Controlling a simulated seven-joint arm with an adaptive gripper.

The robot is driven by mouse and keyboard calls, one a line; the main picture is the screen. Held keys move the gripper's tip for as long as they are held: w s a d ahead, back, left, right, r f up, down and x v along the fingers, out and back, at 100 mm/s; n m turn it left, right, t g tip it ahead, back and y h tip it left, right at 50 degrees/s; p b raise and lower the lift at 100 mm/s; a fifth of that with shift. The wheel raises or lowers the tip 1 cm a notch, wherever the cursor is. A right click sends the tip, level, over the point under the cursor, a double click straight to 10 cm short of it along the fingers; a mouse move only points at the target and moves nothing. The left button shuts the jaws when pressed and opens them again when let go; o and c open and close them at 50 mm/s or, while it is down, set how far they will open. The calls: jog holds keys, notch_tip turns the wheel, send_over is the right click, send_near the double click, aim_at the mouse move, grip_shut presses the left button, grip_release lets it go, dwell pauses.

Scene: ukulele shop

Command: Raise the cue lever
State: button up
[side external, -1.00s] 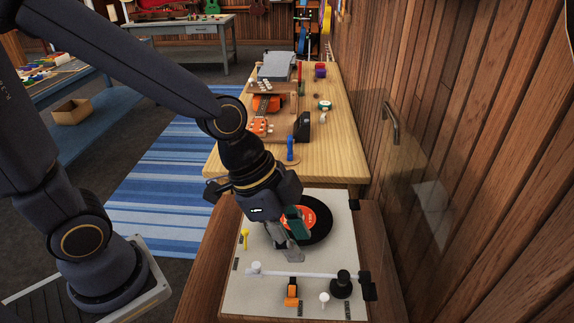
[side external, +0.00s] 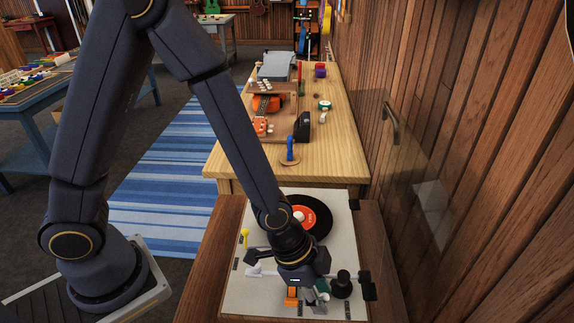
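The record player's pale deck (side external: 240,295) carries a black record with an orange label (side external: 318,218). A small white-knobbed lever (side external: 324,297), which looks like the cue lever, stands at the near side of the deck, left of the black tonearm base (side external: 342,285). My gripper (side external: 314,297) points down right at this lever and partly covers it. Whether the fingers touch the lever or are closed on it cannot be made out. The white tonearm (side external: 256,270) is mostly hidden behind my gripper; its left end shows.
An orange block (side external: 291,297) stands close to the left of my gripper. A yellow knob (side external: 245,233) rises at the deck's left edge. A clear raised cover (side external: 405,190) stands to the right. A wooden bench (side external: 335,160) with a ukulele (side external: 266,104) lies beyond.

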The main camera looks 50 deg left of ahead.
jog(key=shift+x, duration=1.4)
jog(key=shift+c, duration=0.2)
grip_shut()
